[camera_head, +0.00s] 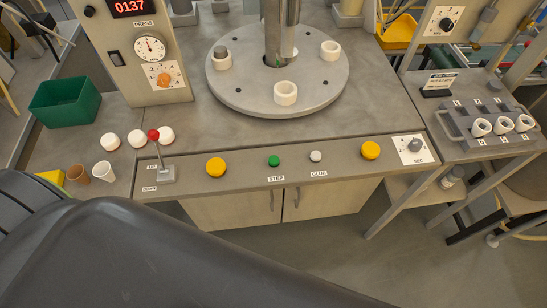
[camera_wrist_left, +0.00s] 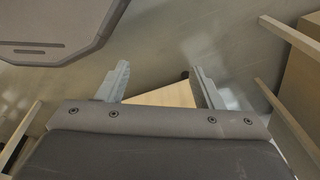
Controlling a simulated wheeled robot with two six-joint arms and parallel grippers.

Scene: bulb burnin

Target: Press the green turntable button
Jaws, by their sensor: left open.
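The green button (camera_head: 274,161) sits on the front strip of the bench, above the label STEP. The round grey turntable (camera_head: 318,103) lies behind it and carries several white ring-shaped holders, with a metal column (camera_head: 281,35) over its far part. My left gripper (camera_wrist_left: 160,85) shows in the left wrist view with its two fingers apart and nothing between them. That view shows no green button. In the head view a large dark link of my arm crosses the lower left, and no fingertips show there. My right gripper is in neither view.
Yellow buttons (camera_head: 216,167) and (camera_head: 370,150) and a white button (camera_head: 316,156) share the front strip. A red-knobbed lever (camera_head: 154,135) stands at the left by white round pieces. A green bin (camera_head: 65,103) is far left; a grey rack (camera_head: 465,133) is right.

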